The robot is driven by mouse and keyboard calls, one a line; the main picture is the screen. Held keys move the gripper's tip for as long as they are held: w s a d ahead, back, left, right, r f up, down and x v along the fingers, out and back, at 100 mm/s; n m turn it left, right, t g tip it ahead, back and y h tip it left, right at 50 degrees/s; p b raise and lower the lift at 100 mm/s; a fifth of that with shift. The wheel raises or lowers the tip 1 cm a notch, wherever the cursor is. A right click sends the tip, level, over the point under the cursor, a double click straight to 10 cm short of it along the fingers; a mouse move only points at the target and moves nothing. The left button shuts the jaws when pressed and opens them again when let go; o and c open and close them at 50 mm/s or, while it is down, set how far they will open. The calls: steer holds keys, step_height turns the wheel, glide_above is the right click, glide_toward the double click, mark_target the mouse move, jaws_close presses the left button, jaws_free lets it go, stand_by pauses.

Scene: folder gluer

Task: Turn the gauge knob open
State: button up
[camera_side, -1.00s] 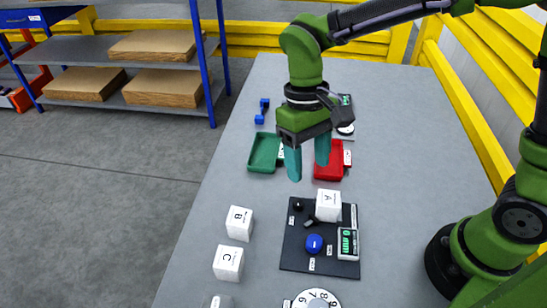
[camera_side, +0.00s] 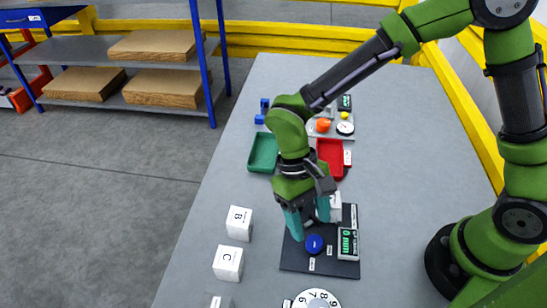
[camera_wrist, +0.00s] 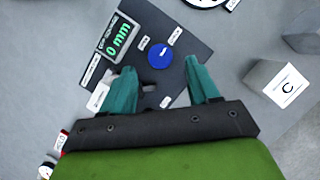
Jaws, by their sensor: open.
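The blue gauge knob (camera_side: 314,243) sits on a dark panel (camera_side: 293,262), with a grey display box (camera_side: 348,244) on the panel's right side. The knob also shows in the wrist view (camera_wrist: 160,56), with a white mark on its top; the display (camera_wrist: 118,36) there reads 0 mm. My gripper (camera_side: 310,229) is low over the panel, its teal fingers spread and empty. In the wrist view my gripper (camera_wrist: 160,72) has one finger on each side, with the knob just ahead between the tips. Contact cannot be told. A black lever (camera_wrist: 149,89) shows between the fingers.
White cube A (camera_side: 336,205) stands on the panel, partly hidden behind my gripper. Cubes B (camera_side: 239,223) and C (camera_side: 228,263) stand left of the panel. Green (camera_side: 262,153) and red (camera_side: 331,157) trays lie behind. A numbered dial (camera_side: 316,301) is at the front.

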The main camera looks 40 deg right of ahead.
mark_target(314, 240)
steer(key=shift+x, duration=2.3)
steer(key=c, duration=1)
